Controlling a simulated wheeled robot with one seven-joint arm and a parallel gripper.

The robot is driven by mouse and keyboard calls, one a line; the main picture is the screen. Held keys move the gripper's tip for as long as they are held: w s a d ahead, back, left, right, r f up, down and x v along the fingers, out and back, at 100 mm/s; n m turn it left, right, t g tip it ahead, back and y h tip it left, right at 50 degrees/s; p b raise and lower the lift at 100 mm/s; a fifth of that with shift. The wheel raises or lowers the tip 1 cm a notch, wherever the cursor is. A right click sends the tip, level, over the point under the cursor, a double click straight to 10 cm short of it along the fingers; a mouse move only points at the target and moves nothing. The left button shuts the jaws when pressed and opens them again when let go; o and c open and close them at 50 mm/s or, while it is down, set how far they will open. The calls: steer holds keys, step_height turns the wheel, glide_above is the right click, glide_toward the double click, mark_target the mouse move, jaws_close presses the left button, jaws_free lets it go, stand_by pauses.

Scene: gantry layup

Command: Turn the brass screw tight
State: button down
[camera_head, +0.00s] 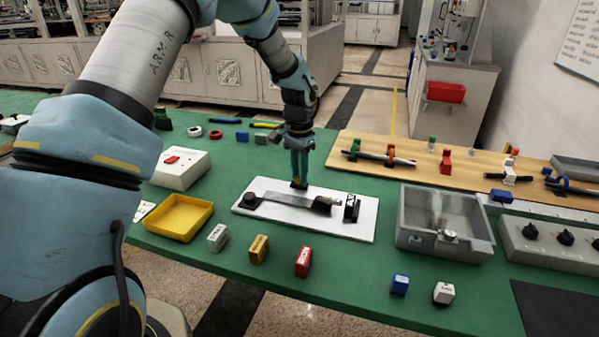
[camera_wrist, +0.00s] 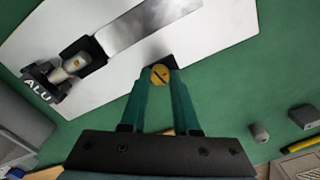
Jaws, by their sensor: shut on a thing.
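The brass screw (camera_wrist: 160,75) shows its slotted round head in the wrist view, at the far end of my gripper (camera_wrist: 161,88). My gripper's two green fingers are shut on the screw head, one on each side. A small black block is partly seen just behind the screw. In the head view my gripper (camera_head: 299,180) points straight down at the back edge of the white plate (camera_head: 285,222), and the screw is too small to make out there. A grey metal bar (camera_head: 290,202) lies across the plate. A black part labelled ALU (camera_wrist: 38,88) stands near the bar's end.
A yellow tray (camera_head: 180,216) and several labelled blocks, one of them red (camera_head: 303,262), stand around the plate on the green table. A grey bin (camera_head: 440,225) is to the right. A wooden board (camera_head: 430,165) with tools lies behind it.

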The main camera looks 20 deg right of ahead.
steer(key=shift+m, duration=0.4)
steer(key=c, duration=0.6)
jaws_free()
steer(key=shift+c, duration=0.2)
step_height(320, 180, up, 11)
steer(key=b, duration=0.2)
steer(key=shift+f, duration=0.1)
